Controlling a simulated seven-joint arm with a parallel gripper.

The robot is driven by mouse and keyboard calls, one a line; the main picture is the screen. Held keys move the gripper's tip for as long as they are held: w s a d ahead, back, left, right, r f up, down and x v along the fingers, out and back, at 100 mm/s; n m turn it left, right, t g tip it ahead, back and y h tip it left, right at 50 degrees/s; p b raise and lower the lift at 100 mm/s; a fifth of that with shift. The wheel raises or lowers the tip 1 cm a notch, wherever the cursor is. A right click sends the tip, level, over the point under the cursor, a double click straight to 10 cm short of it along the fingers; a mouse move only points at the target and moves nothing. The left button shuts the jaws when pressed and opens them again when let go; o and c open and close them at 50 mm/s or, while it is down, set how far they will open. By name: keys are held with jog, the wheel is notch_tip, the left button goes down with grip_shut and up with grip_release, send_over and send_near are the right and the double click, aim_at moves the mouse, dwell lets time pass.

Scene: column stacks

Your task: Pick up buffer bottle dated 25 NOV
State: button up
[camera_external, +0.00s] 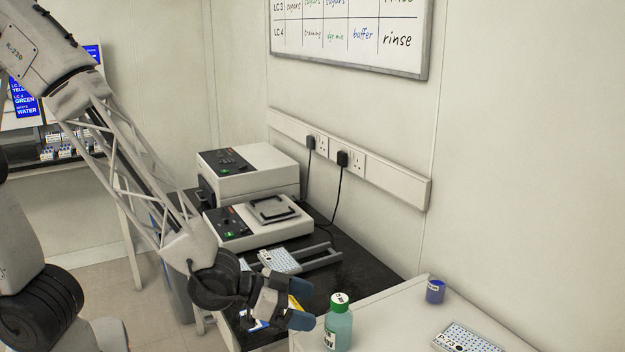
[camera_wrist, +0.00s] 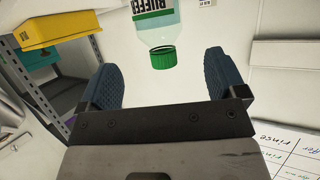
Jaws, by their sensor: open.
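The bottle (camera_external: 338,328) has pale green liquid, a green cap with a small marked label on top, and stands on the white bench in the external view. In the wrist view the bottle (camera_wrist: 158,33) appears upside down, with BUFFER printed on its label and its green cap toward me. I cannot read a date on it in either view. My gripper (camera_external: 302,303) is just left of the bottle in the external view. In the wrist view my gripper (camera_wrist: 160,68) has its two blue fingers wide apart, nothing between their pads, with the bottle ahead.
A small blue pot (camera_external: 435,292) and a well plate (camera_external: 468,340) sit on the white bench (camera_external: 385,315) to the right. A dark bench (camera_external: 345,262) with two white instruments lies behind my gripper. A wall with sockets (camera_external: 345,160) and a whiteboard (camera_external: 350,35) bound the back.

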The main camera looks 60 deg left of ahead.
aim_at(327, 311)
jog(key=shift+w, duration=0.1)
jog(key=shift+x, duration=1.25)
jog(key=shift+f, duration=0.15)
jog(key=shift+x, duration=2.55)
jog(key=shift+f, duration=0.1)
jog(key=shift+c, duration=0.3)
jog(key=c, duration=1.1)
